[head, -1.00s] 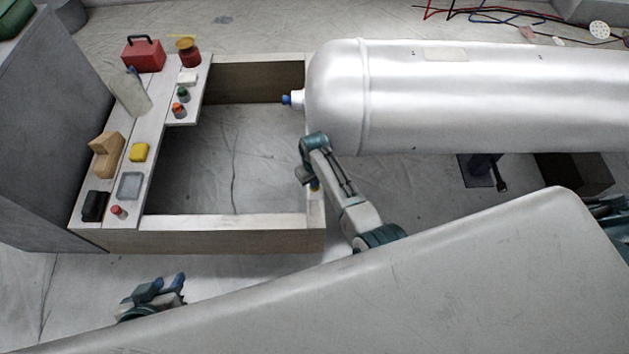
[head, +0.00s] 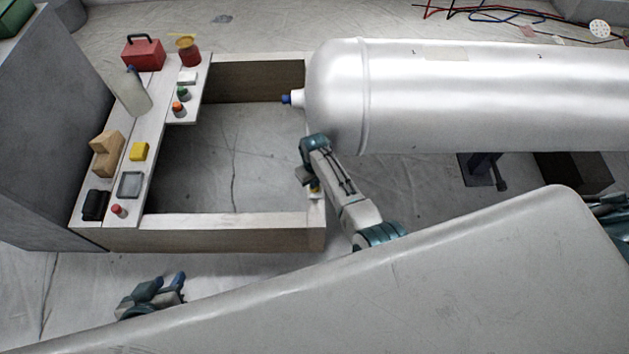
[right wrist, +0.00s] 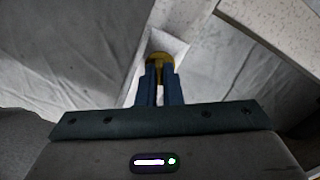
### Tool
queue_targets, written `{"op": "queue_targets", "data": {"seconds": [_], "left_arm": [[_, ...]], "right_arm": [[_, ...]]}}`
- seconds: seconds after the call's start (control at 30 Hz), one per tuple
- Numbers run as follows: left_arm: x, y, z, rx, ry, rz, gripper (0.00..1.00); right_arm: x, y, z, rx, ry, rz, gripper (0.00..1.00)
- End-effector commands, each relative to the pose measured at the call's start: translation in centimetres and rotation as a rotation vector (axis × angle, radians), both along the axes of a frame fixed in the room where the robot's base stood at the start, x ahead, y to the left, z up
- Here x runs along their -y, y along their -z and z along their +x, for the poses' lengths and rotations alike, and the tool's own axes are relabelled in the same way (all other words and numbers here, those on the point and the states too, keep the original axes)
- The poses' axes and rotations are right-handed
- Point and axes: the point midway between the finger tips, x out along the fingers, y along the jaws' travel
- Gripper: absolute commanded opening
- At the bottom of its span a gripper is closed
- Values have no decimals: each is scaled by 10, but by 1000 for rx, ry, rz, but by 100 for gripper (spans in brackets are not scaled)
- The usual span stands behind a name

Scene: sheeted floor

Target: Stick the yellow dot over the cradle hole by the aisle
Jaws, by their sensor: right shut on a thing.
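My right gripper (head: 312,184) is at the front right corner of the white-topped wooden frame (head: 240,221), below the rounded end of the silver tank. In the right wrist view its blue fingers (right wrist: 160,72) are close together, shut on the round yellow dot (right wrist: 159,57). The dot is in front of a white surface of the frame; I cannot tell whether it touches. A bit of yellow also shows below the gripper in the head view (head: 315,189). I cannot make out a hole; the fingers and dot may hide it. My left gripper (head: 168,285) is open and empty in front of the frame.
The silver tank (head: 450,95) with a blue-capped nozzle (head: 287,99) lies close above my right arm. A large grey panel fills the lower right.

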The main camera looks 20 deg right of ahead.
Motion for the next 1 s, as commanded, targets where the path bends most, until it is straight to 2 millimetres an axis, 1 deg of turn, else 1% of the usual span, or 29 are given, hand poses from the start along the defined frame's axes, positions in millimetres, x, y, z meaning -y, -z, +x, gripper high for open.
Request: {"op": "queue_targets", "data": {"seconds": [0.17,0.47,0.83,0.97,1.0], "left_arm": [[0,-4,0,1,0,0,34],[0,-3,0,2,0,0,34],[0,1,0,2,0,0,34],[0,0,0,2,0,0,34],[0,0,0,2,0,0,34]], "right_arm": [[0,0,0,0,0,0,0],[0,1,0,0,0,0,0],[0,9,0,0,0,0,0],[0,8,0,0,0,0,0],[0,8,0,0,0,0,8]]}}
